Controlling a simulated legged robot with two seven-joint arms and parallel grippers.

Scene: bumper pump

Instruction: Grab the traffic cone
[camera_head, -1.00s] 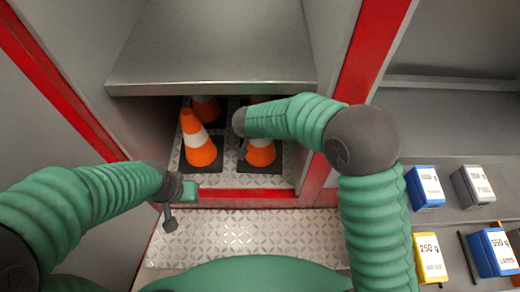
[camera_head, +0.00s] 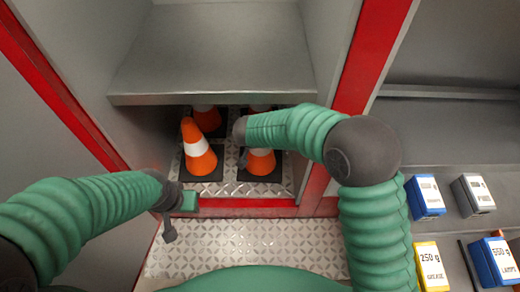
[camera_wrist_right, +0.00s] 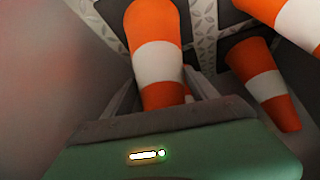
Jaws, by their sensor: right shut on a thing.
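Orange-and-white traffic cones on black bases stand in the low compartment under a grey shelf. The front-right cone (camera_head: 261,163) is partly covered by my right arm; in the right wrist view a cone (camera_wrist_right: 158,60) lies between my right fingers. My right gripper (camera_wrist_right: 155,92) is shut on that cone. In the head view my right gripper (camera_head: 242,158) is mostly hidden by its arm and the cone. The front-left cone (camera_head: 197,150) stands free. My left gripper (camera_head: 178,215) is just outside the compartment's front edge, away from the cones; its finger gap is unclear.
The grey shelf (camera_head: 215,55) hangs over the cones. A red sill (camera_head: 245,208) and a red post (camera_head: 365,65) frame the compartment. Further cones (camera_head: 207,118) stand behind. Blue, grey and yellow boxes (camera_head: 430,265) sit on shelves at right.

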